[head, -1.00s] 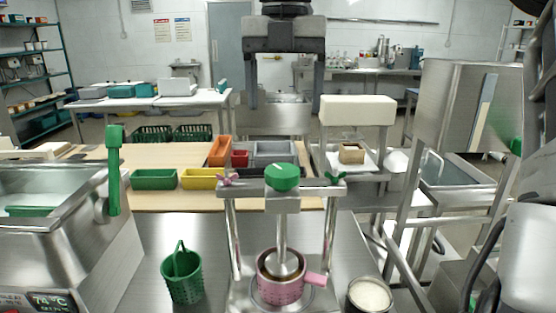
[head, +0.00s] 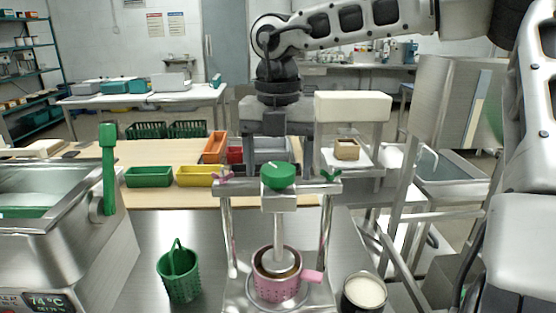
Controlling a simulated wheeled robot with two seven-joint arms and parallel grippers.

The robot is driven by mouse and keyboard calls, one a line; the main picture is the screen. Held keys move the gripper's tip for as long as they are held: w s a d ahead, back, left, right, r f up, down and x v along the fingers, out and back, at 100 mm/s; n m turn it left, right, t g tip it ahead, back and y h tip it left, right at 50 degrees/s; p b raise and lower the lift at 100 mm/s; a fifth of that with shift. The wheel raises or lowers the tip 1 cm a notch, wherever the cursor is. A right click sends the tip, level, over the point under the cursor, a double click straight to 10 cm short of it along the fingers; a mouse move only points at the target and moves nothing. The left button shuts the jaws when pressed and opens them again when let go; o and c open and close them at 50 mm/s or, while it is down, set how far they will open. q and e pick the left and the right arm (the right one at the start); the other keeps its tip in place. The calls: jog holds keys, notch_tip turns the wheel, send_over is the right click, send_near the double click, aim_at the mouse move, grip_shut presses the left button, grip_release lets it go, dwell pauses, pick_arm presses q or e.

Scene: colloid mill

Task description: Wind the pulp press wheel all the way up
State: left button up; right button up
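The green press wheel (head: 278,176) sits on top of the pulp press crossbar (head: 312,187), with a small pale mark on its top. The press screw (head: 278,225) runs down from it into the pink perforated basket (head: 278,288). The press plate is low, at the basket's mouth, and its exact depth is hard to tell. My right gripper (head: 280,153) points down just above and behind the wheel in the picture. Its fingers are spread apart with the wheel's top below them, and I see no contact. The finger ends partly blend with the grey tray behind. My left gripper is not in view.
A green basket (head: 180,273) stands left of the press and a metal cup of white stuff (head: 364,292) right of it. Coloured bins (head: 150,177) stand behind. A pale block-topped stand (head: 352,106) is close right.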

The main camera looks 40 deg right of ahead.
jog(key=c, duration=0.9)
jog(key=shift+o, duration=0.2)
